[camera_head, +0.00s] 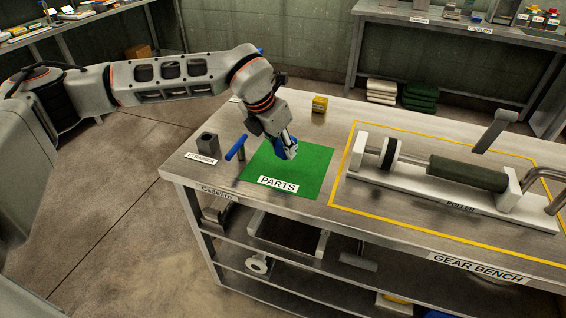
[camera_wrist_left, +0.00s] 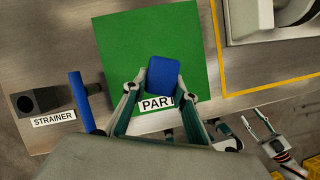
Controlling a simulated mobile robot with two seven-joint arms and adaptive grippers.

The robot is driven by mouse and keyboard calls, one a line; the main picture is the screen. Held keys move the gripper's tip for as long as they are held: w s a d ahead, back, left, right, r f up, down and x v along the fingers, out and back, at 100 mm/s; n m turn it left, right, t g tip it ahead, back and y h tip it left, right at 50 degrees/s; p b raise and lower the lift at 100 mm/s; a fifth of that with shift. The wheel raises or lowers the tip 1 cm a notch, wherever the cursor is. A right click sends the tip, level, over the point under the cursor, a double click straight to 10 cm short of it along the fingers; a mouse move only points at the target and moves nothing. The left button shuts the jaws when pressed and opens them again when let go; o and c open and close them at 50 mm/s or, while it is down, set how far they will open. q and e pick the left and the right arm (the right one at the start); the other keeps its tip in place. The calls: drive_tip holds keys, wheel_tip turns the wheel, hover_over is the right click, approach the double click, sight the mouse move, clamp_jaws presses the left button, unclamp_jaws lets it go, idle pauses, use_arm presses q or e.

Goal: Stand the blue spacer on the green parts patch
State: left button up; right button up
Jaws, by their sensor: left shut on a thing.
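My left gripper (camera_head: 289,151) is shut on the blue spacer (camera_wrist_left: 163,76) and points down over the green parts patch (camera_head: 312,175). In the left wrist view the spacer is a blue block between the fingertips, over the green patch (camera_wrist_left: 125,45) and just beyond the PARTS label. In the head view the gripper partly hides it. I cannot tell whether its lower end touches the patch. My right gripper (camera_wrist_left: 240,117) shows small at the lower right of the wrist view, its fingers apart and empty.
A blue-handled tool (camera_head: 238,150) stands at the patch's left edge. A dark block (camera_head: 207,145) sits by the STRAINER label. A yellow box (camera_head: 319,104) stands behind the patch. The roller stand (camera_head: 408,190) fills the yellow-outlined area to the right.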

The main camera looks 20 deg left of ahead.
sight(280, 158)
use_arm(q)
drive_tip(key=shift+f, duration=0.9)
wheel_tip(280, 158, down, 4)
drive_tip(key=shift+r, duration=0.25)
drive_tip(key=shift+f, duration=0.2)
drive_tip(key=o, duration=1.1)
